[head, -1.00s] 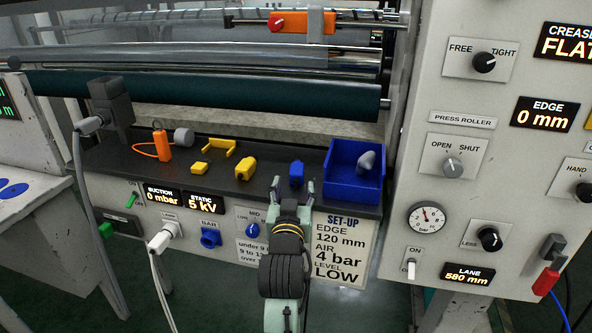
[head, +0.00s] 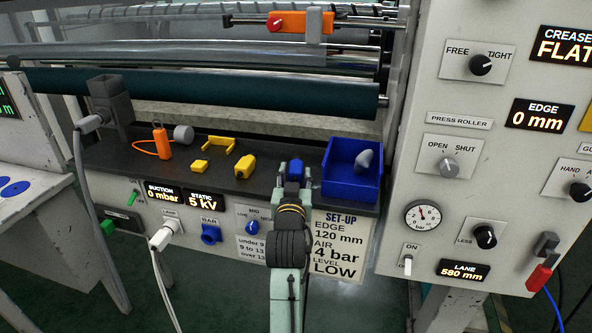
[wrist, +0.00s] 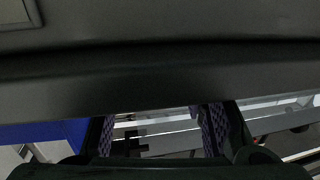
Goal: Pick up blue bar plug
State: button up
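The blue bar plug (head: 295,169) stands on the dark shelf, left of the blue bin. In the head view my gripper (head: 294,183) is at the shelf's front, its fingers reaching up around or just in front of the plug and partly hiding its lower part. I cannot tell whether they touch it. In the wrist view my gripper (wrist: 160,135) has its two patterned fingers well apart with nothing seen held between them. The plug is not visible there. A blue socket (head: 210,234) sits on the front panel under the BAR label.
The blue bin (head: 352,185) holds a grey piece and stands close to the right of my gripper. Yellow pieces (head: 244,166) and an orange tag (head: 161,142) lie left on the dark shelf (head: 267,185). The control cabinet (head: 400,180) rises at right.

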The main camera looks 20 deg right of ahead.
grip_shut()
jog(key=shift+r, duration=0.15)
